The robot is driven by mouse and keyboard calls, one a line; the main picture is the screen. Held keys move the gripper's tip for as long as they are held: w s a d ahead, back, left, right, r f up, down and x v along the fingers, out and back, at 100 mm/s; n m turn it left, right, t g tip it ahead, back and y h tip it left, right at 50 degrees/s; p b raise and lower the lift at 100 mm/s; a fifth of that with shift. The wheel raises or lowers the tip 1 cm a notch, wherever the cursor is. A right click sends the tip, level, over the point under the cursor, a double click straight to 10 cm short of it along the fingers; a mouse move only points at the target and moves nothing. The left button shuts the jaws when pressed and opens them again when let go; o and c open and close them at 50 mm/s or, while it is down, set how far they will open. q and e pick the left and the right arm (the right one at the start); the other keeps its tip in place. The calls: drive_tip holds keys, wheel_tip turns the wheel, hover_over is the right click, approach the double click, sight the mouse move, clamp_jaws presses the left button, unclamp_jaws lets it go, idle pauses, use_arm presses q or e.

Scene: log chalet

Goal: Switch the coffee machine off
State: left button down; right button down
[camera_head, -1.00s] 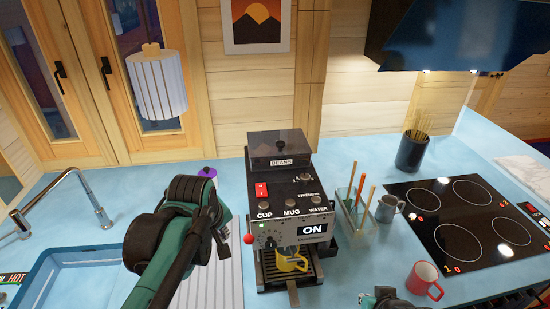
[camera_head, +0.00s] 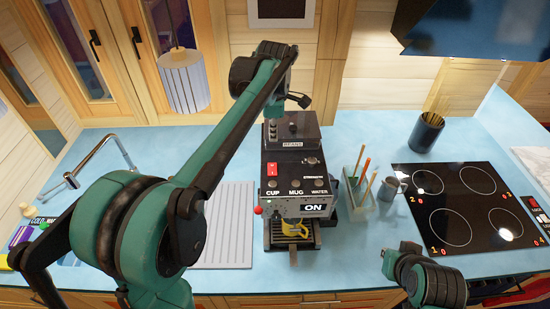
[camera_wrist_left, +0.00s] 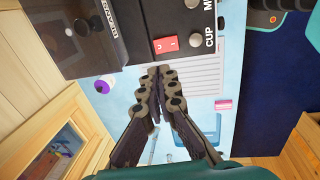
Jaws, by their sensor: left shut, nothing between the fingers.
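The coffee machine (camera_head: 290,155) stands on the blue counter, its front display reading ON. Its red rocker switch (camera_head: 272,169) is on the left of the sloped panel, above the CUP knob. The switch also shows in the left wrist view (camera_wrist_left: 166,45). My left gripper (camera_head: 273,130) is over the machine's back left side, partly hidden by my own arm. In the left wrist view its fingers (camera_wrist_left: 155,72) are shut and empty, with the tips close to the switch; contact cannot be told. My right gripper is not visible.
A glass holder with sticks (camera_head: 358,192) and a grey mug (camera_head: 391,186) stand right of the machine, before the black hob (camera_head: 465,205). A ribbed drainboard (camera_head: 228,230) lies to its left. My right forearm is at the lower right.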

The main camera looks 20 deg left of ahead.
sight(273, 167)
use_arm(q)
drive_tip(key=shift+f, duration=0.15)
drive_tip(key=f, duration=0.4)
drive_tip(key=w+f, duration=0.1)
drive_tip(key=f, duration=0.4)
drive_tip(key=w+f+p, duration=0.1)
drive_tip(key=f, duration=0.3)
drive_tip(key=shift+w+a+f, duration=0.1)
drive_tip(key=shift+a+f, duration=0.2)
drive_tip(key=shift+w+f+g+b, duration=0.15)
drive_tip(key=shift+f+g+b, duration=0.3)
drive_tip(key=shift+g, duration=0.15)
drive_tip(key=shift+r, duration=0.1)
drive_tip(key=shift+s, duration=0.25)
